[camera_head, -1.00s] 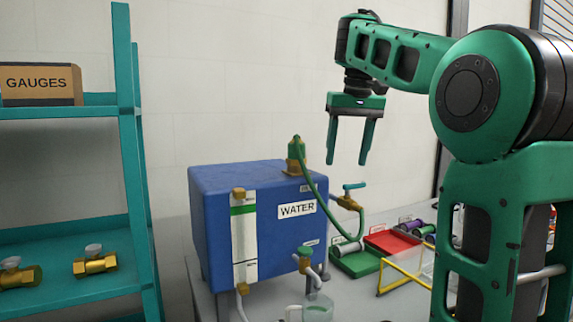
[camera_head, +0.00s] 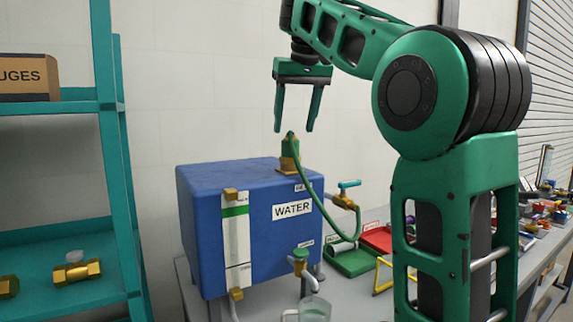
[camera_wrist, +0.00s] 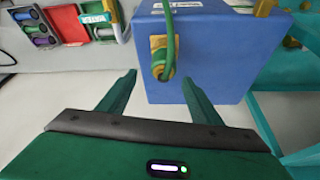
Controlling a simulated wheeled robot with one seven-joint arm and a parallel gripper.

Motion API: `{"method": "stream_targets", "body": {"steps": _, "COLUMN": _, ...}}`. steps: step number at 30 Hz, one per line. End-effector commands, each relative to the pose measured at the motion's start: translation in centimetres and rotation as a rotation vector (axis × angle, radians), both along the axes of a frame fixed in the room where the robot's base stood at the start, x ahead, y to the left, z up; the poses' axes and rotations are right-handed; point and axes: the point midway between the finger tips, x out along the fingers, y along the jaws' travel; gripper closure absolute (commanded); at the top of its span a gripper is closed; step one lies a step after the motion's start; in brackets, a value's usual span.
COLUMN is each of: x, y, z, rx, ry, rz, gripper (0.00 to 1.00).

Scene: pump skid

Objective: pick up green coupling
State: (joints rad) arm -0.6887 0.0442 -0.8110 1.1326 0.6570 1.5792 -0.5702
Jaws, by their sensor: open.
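The green coupling (camera_head: 290,146) stands upright on a brass fitting (camera_head: 289,164) on top of the blue WATER tank (camera_head: 195,200), with a green hose (camera_head: 318,205) running from it. My gripper (camera_head: 295,129) points down, open and empty, just above the coupling in the head view. In the wrist view the coupling (camera_wrist: 162,68) and the hose show between the open fingers (camera_wrist: 160,80), slightly beyond their tips. The coupling is apart from both fingers as far as I can tell.
A teal shelf (camera_head: 105,60) with brass valves (camera_head: 78,272) stands at left. A green tray (camera_head: 355,262) and a red tray (camera_head: 377,240) lie right of the tank. A tap (camera_head: 347,197) with a teal handle sticks out from the tank's right side.

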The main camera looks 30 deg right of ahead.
Motion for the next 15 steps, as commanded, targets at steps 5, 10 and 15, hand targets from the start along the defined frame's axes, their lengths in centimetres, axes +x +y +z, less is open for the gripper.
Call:
{"method": "stream_targets", "body": {"steps": 5, "x": 0.21, "y": -0.04, "z": -0.60, "rx": 0.000, "ry": -0.003, "rz": -0.001, "gripper": 0.41}}
{"method": "stream_targets", "body": {"steps": 10, "x": 0.27, "y": -0.05, "z": -0.68, "rx": 0.001, "ry": -0.003, "rz": -0.001, "gripper": 0.41}}
{"method": "stream_targets", "body": {"steps": 15, "x": 0.37, "y": -0.23, "z": -0.90, "rx": 0.000, "ry": -0.002, "rz": -0.002, "gripper": 0.41}}
